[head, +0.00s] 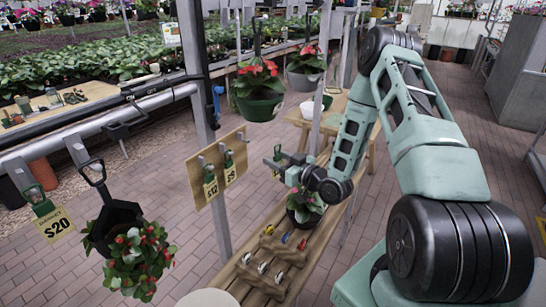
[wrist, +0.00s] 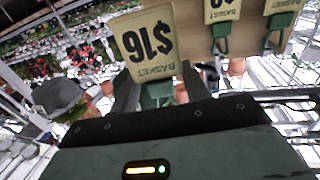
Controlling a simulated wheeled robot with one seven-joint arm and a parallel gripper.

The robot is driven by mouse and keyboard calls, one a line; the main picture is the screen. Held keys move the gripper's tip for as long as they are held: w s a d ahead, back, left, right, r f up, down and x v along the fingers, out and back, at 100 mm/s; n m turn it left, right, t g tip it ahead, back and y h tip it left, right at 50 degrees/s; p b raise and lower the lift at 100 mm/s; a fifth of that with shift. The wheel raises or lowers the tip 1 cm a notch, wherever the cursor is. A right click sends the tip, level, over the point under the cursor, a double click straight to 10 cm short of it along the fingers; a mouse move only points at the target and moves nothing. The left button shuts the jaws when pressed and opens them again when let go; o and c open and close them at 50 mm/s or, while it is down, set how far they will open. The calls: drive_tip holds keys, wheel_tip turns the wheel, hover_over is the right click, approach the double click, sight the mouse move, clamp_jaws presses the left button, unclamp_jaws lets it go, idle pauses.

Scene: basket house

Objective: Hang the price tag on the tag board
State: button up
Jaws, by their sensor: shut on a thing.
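My gripper (head: 279,161) is shut on a price tag (wrist: 148,42), a cream card marked $16 with a green clip; the wrist view shows the card upside down between the fingers (wrist: 158,92). The wooden tag board (head: 196,184) is left of my gripper in the head view, on a grey post. Two tags hang on it, one marked $12 (head: 211,188) and one that seems to read $5 (head: 230,172). Their green clips and part of the board (wrist: 245,55) show at the upper right of the wrist view. The held tag appears apart from the board.
A $20 tag (head: 54,224) and a black hanging basket (head: 112,222) are at the left. Flower pots (head: 259,106) hang above the board. A wooden bench (head: 238,274) with a potted plant (head: 304,207) and small coloured items stands below my gripper.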

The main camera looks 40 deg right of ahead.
approach(240, 146)
drive_tip(key=shift+w+p, duration=0.35)
drive_tip(key=shift+w, duration=1.15)
drive_tip(key=shift+w+a+b, duration=0.15)
drive_tip(key=shift+w+b, duration=0.15)
drive_tip(key=shift+b, duration=0.1)
drive_tip(key=shift+w+a+r+b, duration=0.1)
drive_tip(key=shift+w+a+b, duration=0.1)
drive_tip(key=shift+w, duration=0.35)
drive_tip(key=shift+w+a+b, duration=0.2)
drive_tip(key=shift+w, duration=0.3)
drive_tip(key=shift+w, duration=0.1)
drive_tip(key=shift+w+a+b, duration=0.15)
drive_tip(key=shift+b, duration=0.2)
drive_tip(key=shift+w, duration=0.1)
